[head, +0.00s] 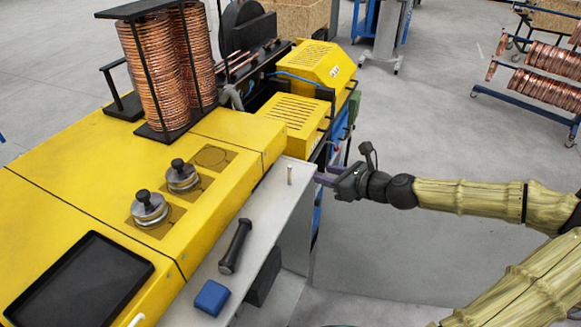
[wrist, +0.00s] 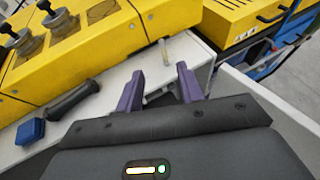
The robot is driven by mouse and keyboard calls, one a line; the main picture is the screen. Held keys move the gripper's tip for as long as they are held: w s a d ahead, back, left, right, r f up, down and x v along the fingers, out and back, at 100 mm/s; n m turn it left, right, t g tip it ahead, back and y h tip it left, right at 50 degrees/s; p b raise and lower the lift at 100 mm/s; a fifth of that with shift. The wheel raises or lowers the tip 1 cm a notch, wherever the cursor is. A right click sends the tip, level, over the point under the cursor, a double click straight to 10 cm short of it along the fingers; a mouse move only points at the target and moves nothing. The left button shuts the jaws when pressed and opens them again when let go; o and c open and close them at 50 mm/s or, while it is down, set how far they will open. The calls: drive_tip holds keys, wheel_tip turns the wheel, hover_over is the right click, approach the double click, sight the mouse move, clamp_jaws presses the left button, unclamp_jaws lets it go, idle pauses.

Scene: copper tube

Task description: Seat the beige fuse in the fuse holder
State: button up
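A small beige fuse (head: 290,174) stands upright on the far right end of the grey shelf (head: 262,198). It also shows in the wrist view (wrist: 165,50), just beyond and roughly between my fingertips. My gripper (head: 322,175) is to the right of the fuse in the head view, pointing towards it. In the wrist view my gripper (wrist: 160,71) has its two purple fingers spread apart with nothing held between them. I cannot make out a fuse holder for certain in either view.
A black-handled tool (head: 235,246) and a blue box (head: 212,298) lie on the shelf. Open floor lies to the right.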

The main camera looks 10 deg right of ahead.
sight(291, 167)
drive_tip(key=shift+w+f, duration=0.1)
drive_tip(key=p+x, duration=0.3)
drive_tip(key=x, duration=0.8)
drive_tip(key=shift+w+a+f, duration=0.1)
drive_tip(key=shift+w+a, duration=0.1)
drive_tip(key=shift+w, duration=0.05)
drive_tip(key=shift+w+a+f, duration=0.1)
drive_tip(key=shift+w+f, duration=0.1)
drive_tip(key=shift+w+a+f+p, duration=0.1)
drive_tip(key=shift+w+a+p, duration=0.35)
drive_tip(key=shift+p, duration=0.3)
drive_tip(key=p+x, duration=0.1)
drive_tip(key=x, duration=0.2)
drive_tip(key=shift+w+f+p, duration=0.15)
drive_tip(key=shift+w+p, duration=0.05)
drive_tip(key=shift+p, duration=0.2)
drive_tip(key=shift+w+f, duration=0.15)
drive_tip(key=shift+f, duration=0.1)
drive_tip(key=shift+a, duration=0.1)
